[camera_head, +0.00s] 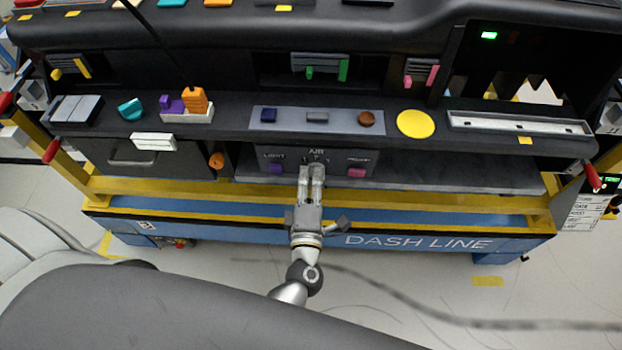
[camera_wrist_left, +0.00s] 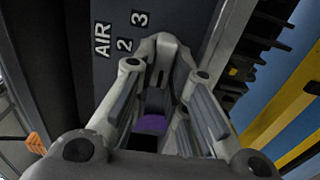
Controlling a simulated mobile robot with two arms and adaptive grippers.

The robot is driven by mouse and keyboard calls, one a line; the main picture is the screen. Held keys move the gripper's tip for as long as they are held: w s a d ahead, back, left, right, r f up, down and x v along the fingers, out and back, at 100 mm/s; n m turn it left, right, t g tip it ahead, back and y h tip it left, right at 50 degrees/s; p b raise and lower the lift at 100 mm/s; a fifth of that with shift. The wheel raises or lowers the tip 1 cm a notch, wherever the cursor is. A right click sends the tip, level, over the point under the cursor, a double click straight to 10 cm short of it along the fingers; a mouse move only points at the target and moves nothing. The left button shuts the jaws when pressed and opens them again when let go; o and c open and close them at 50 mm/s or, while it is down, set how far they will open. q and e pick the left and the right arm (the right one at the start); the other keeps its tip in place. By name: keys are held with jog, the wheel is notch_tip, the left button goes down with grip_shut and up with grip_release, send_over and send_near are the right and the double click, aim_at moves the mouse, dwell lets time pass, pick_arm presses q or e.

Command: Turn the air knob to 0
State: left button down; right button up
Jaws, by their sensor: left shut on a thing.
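The air knob sits on the dark front panel (camera_head: 338,152) under the AIR label (camera_head: 316,150). The knob itself is mostly hidden by my left gripper (camera_head: 311,168). That gripper comes up from below, with its fingers closed together on the knob at the panel. In the left wrist view the gripper (camera_wrist_left: 160,48) is shut beside the AIR label (camera_wrist_left: 102,40) and the scale numbers 2 (camera_wrist_left: 124,45) and 3 (camera_wrist_left: 139,18). The 0 mark and the knob's pointer are hidden, so the setting cannot be read. My right gripper is not in view.
A purple button (camera_head: 275,168) is left of the gripper and a pink one (camera_head: 356,172) right of it. An orange knob (camera_head: 216,161) is further left. Above is a shelf strip (camera_head: 340,122) with controls. A yellow and blue frame (camera_head: 400,222) runs below the panel.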

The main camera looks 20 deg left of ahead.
pick_arm(q)
jog(key=shift+w+r, duration=0.1)
jog(key=shift+r, duration=0.1)
jog(key=c, duration=1.5)
grip_release()
jog(key=shift+o, duration=0.3)
jog(key=shift+f, duration=0.1)
jog(key=shift+f, duration=0.1)
jog(key=v, duration=1.2)
